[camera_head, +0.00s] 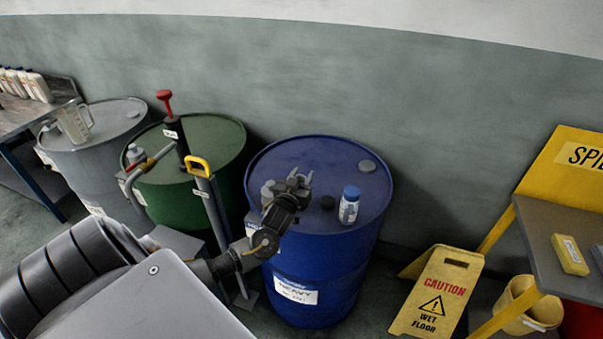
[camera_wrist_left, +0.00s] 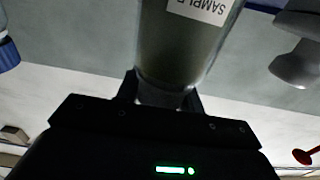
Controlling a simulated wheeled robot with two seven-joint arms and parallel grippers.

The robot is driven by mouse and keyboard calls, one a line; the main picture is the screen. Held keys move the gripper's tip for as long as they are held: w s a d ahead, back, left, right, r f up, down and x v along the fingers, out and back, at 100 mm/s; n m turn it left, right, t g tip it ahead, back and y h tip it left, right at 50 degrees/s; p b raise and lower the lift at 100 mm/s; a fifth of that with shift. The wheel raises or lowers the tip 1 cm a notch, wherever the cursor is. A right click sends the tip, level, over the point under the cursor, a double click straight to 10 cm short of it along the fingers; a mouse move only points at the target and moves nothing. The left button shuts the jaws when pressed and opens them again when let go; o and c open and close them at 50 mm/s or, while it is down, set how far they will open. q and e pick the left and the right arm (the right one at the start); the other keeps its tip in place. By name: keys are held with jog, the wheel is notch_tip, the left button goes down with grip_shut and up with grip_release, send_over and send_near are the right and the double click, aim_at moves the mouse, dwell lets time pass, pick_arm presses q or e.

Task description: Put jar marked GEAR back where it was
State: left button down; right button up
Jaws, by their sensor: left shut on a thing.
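My left gripper (camera_head: 299,180) is over the left part of the blue drum (camera_head: 318,255). In the left wrist view it is shut on a dark, clear-walled jar (camera_wrist_left: 185,55) near the jar's narrow end. Its white label (camera_wrist_left: 203,8) appears upside down and reads SAMPLE; the rest is cut off, and I cannot read GEAR. In the head view the held jar is hard to tell from the gripper. A blue-capped jar (camera_head: 349,206) stands upright on the drum, right of the gripper; its label is unreadable. My right gripper is not in view.
Left stand a green drum (camera_head: 215,150) with a red-handled pump (camera_head: 168,110) and a grey drum (camera_head: 80,165). A yellow wet-floor sign (camera_head: 438,292) stands at right.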

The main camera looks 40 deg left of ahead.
pick_arm(q)
jog(key=c, duration=0.9)
grip_release()
jog(key=shift+f, duration=0.1)
jog(key=shift+b+v, duration=1.3)
jog(key=shift+v, duration=4.75)
jog(key=shift+w, duration=0.1)
